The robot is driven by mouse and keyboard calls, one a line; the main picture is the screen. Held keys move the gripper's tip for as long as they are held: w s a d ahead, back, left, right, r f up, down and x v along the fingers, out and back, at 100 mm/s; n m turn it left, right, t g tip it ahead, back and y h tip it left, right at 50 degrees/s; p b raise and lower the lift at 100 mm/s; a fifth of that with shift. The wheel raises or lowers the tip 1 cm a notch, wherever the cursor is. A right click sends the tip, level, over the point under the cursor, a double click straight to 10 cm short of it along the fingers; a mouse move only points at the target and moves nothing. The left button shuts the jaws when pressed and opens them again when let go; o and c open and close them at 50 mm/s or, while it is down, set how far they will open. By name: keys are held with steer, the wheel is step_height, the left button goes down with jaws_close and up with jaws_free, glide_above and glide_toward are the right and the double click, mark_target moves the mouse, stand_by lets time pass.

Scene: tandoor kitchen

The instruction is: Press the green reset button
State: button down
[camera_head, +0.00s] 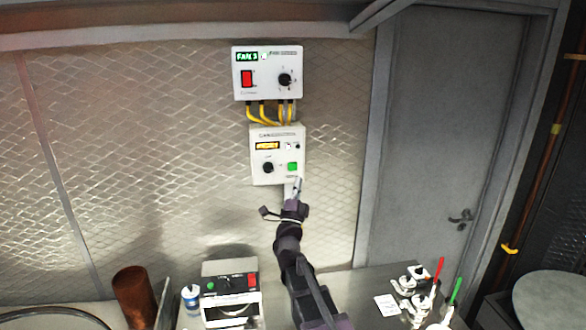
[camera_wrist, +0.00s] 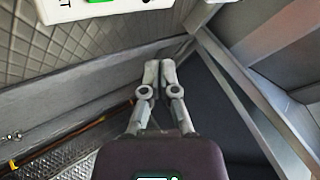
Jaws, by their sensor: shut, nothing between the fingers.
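The green reset button (camera_head: 292,167) is a small square at the lower right of the white lower control box (camera_head: 259,178) on the wall. Beside it on the box are a black knob (camera_head: 268,168) and a lit amber display (camera_head: 267,146). My gripper (camera_head: 298,183) is shut and empty, just below and slightly right of the green button in the head view. Whether it touches the box I cannot tell. In the wrist view, my gripper's fingertips (camera_wrist: 160,66) are together, and part of the green button (camera_wrist: 101,1) shows at the top edge.
An upper control box (camera_head: 266,92) with a red switch and a knob hangs above, joined by yellow cables (camera_head: 262,113). Below are a counter device (camera_head: 230,290), a copper cylinder (camera_head: 134,295) and several small utensils (camera_head: 418,293). A grey door (camera_head: 445,130) stands to the right.

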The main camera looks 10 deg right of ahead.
mark_target(294, 163)
steer(key=shift+w, duration=3.85)
steer(key=shift+w, duration=0.9)
steer(key=shift+s, duration=0.85)
steer(key=shift+s, duration=2.55)
